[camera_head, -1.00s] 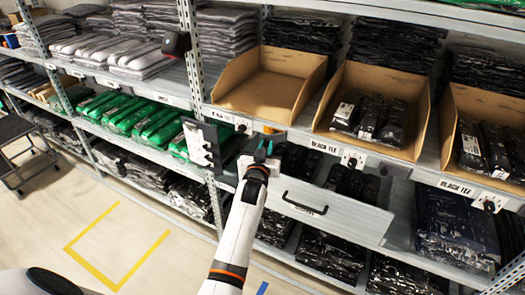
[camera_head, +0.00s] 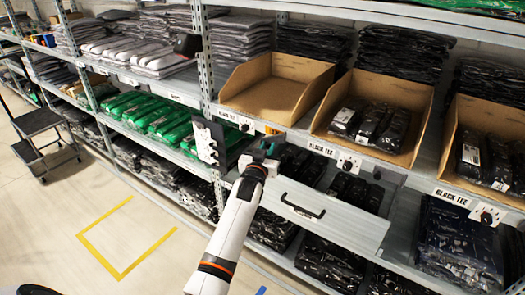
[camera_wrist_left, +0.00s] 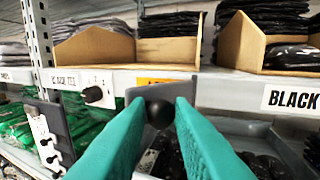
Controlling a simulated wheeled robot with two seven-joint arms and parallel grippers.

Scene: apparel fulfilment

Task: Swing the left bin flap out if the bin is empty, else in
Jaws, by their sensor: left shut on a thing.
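The left bin (camera_head: 262,112), an open cardboard bin on the middle shelf, looks empty inside. Below its front edge is a small grey flap (camera_wrist_left: 186,88) with a dark round knob (camera_wrist_left: 159,113), beside an orange label. My left gripper (camera_head: 266,158) has its teal fingers around the knob; in the left wrist view the fingertips (camera_wrist_left: 160,110) are shut on it from both sides. In the head view my gripper hides most of the flap, so its exact angle is hard to tell. My right gripper is not in view.
A neighbouring cardboard bin (camera_head: 322,126) holds black packages. Below it a grey drawer (camera_head: 345,222) with a black handle stands out from the rack, right of my gripper. A grey panel with hooks (camera_head: 206,142) stands out to the left.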

